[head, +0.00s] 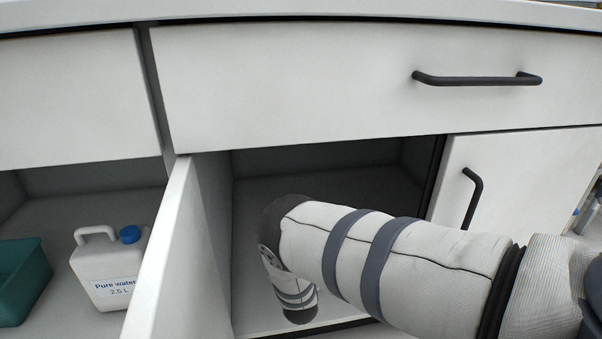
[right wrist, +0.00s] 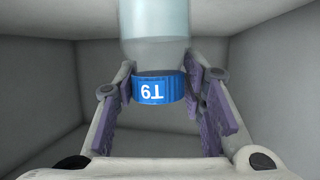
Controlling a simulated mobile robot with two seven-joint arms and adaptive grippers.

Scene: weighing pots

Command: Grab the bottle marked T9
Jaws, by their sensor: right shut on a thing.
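The bottle marked T9 (right wrist: 155,32) shows in the right wrist view as a pale blue, see-through body with a blue band lettered T9, which reads upside down. My right gripper (right wrist: 163,78) has its purple-padded fingers on both sides of the bottle and is shut on it, near the blue band. In the head view my right arm reaches into the open cupboard (head: 240,190); the gripper and the bottle are hidden there. My left gripper is not in view.
Grey cupboard walls (right wrist: 50,90) surround the gripper. An open white door (head: 165,260) stands left of the opening. Beyond it are a white pure water canister (head: 105,265) with a blue cap and a green bin (head: 22,280). A closed drawer (head: 300,80) is above.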

